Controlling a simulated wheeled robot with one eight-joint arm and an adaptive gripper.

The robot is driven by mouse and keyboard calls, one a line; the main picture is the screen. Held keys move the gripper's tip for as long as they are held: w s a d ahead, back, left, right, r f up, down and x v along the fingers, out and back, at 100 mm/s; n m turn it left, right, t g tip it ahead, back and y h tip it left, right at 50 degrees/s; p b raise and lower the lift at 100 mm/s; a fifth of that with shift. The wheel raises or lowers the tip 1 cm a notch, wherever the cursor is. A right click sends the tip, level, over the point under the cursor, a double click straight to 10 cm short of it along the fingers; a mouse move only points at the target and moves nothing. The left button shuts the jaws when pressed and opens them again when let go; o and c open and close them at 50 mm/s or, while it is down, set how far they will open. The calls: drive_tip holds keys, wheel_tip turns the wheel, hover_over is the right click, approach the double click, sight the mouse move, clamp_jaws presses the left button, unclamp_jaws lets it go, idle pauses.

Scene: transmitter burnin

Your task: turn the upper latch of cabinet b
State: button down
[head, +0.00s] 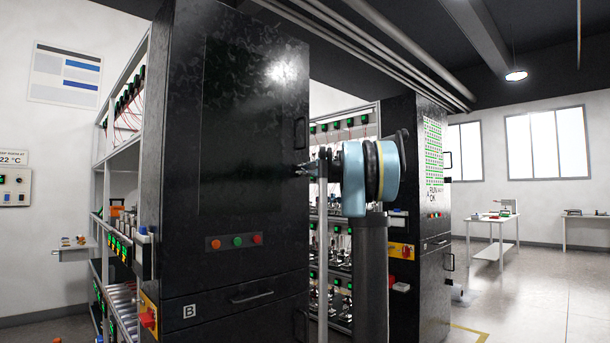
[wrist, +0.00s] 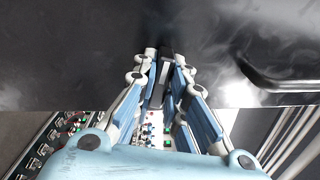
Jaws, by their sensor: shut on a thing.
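Cabinet B (head: 235,190) is the tall black cabinet with a "B" label low on its front. My gripper (head: 306,168) reaches its front from the right, near the right edge of the upper door. In the wrist view my gripper (wrist: 164,68) is shut on a small dark upright piece, the upper latch (wrist: 165,75), at the door face. The fingers lie on both sides of it. In the head view the latch is mostly hidden by the gripper, and its exact turn cannot be told.
A black bar handle (head: 300,133) sits just above the gripper; it also shows in the wrist view (wrist: 278,82). Three buttons (head: 236,241) and a drawer handle (head: 252,296) are lower on the cabinet. Racks and another black cabinet (head: 432,220) stand behind. Open floor lies right.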

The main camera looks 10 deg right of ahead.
drive_tip(key=shift+a+f+n, duration=0.1)
drive_tip(key=shift+n, duration=1.1)
drive_tip(key=shift+s+n, duration=0.1)
drive_tip(key=shift+n, duration=0.5)
drive_tip(key=c, duration=1)
unclamp_jaws()
drive_tip(key=shift+v, duration=2.95)
